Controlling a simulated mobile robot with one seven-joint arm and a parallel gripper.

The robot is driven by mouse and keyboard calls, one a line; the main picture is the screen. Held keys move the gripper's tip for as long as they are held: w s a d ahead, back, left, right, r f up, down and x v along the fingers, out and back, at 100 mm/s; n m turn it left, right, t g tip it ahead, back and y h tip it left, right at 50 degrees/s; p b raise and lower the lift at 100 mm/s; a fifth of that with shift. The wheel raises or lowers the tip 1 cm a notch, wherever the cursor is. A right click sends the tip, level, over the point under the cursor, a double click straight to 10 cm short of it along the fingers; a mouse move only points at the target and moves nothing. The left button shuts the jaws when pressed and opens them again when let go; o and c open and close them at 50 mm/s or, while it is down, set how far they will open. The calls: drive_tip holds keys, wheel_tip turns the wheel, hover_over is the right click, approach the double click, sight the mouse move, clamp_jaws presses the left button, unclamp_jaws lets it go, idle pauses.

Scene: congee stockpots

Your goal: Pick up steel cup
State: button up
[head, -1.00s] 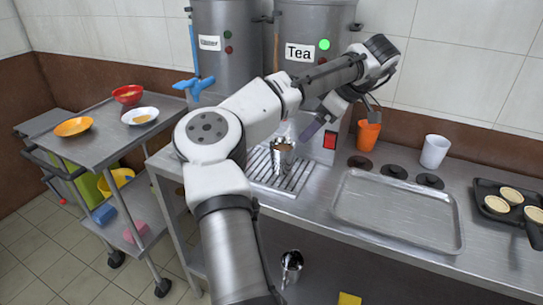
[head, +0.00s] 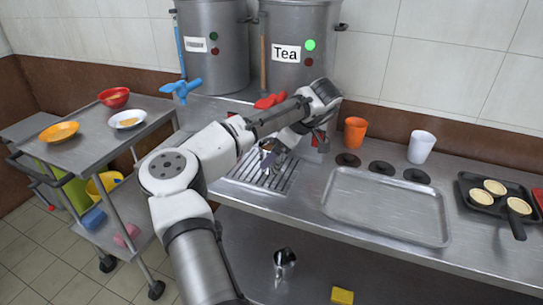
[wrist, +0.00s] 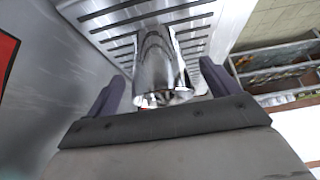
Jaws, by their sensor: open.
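The steel cup (wrist: 158,55) stands on the slotted drip grate (wrist: 95,8) in the wrist view, shiny and mirror-like. My gripper (wrist: 163,84) is open, with one dark finger on each side of the cup's near end. I cannot tell whether either finger touches it. In the head view my gripper (head: 271,152) is low over the drip grate (head: 245,170) below the Tea pot, and the arm and gripper hide most of the cup there. A second steel cup (head: 284,258) is on the shelf under the counter.
The Tea stockpot (head: 292,75) stands behind the grate. An orange cup (head: 354,133), a white cup (head: 421,147) and a metal tray (head: 345,215) are to the right. A steel cart (head: 75,148) with bowls stands at the left. The tray is empty.

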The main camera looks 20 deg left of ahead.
drive_tip(key=shift+x, duration=1.2)
drive_tip(key=c, duration=1.3)
drive_tip(key=shift+d+r, duration=0.1)
drive_tip(key=shift+d, duration=0.05)
